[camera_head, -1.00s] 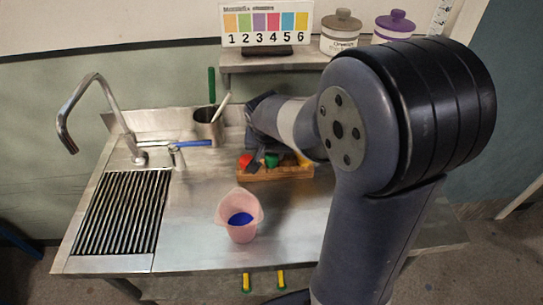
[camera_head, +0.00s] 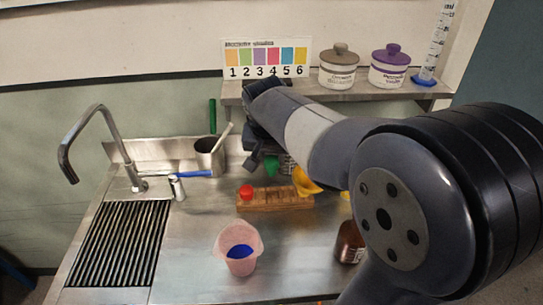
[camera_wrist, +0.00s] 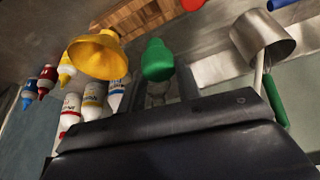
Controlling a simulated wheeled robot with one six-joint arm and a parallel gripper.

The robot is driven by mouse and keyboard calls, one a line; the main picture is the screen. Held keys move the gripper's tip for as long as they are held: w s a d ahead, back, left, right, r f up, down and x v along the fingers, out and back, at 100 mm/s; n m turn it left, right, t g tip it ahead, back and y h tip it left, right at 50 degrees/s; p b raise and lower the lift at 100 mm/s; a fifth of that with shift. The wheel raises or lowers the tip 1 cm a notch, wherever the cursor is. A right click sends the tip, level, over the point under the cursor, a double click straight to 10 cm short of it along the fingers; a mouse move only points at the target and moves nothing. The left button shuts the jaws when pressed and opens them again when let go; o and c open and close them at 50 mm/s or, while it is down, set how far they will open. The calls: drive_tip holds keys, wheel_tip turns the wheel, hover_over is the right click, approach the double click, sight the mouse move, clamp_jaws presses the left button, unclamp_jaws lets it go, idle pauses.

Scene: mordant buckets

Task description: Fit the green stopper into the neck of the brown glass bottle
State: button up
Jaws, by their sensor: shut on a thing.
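The green stopper (camera_head: 271,165) is between the fingers of my gripper (camera_head: 261,153), which is shut on it above the back of the wooden rack (camera_head: 280,199). In the wrist view the green stopper (camera_wrist: 157,60) shows upright in the picture, with its lower part among the fingers. The brown glass bottle (camera_head: 350,242) stands on the steel counter at the right, apart from my gripper. My arm hides part of the bottle, and its neck cannot be made out clearly.
A red stopper (camera_head: 245,192) sits at the rack's left end. A yellow funnel (camera_head: 305,183) is at its right. A pink beaker with blue contents (camera_head: 238,251) stands in front. A steel pot (camera_head: 209,155) and tap (camera_head: 108,135) are left. The shelf (camera_head: 365,91) holds lidded jars.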

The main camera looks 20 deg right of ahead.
sight(272, 160)
drive_tip(key=shift+r+p, duration=1.95)
drive_tip(key=shift+r, duration=0.55)
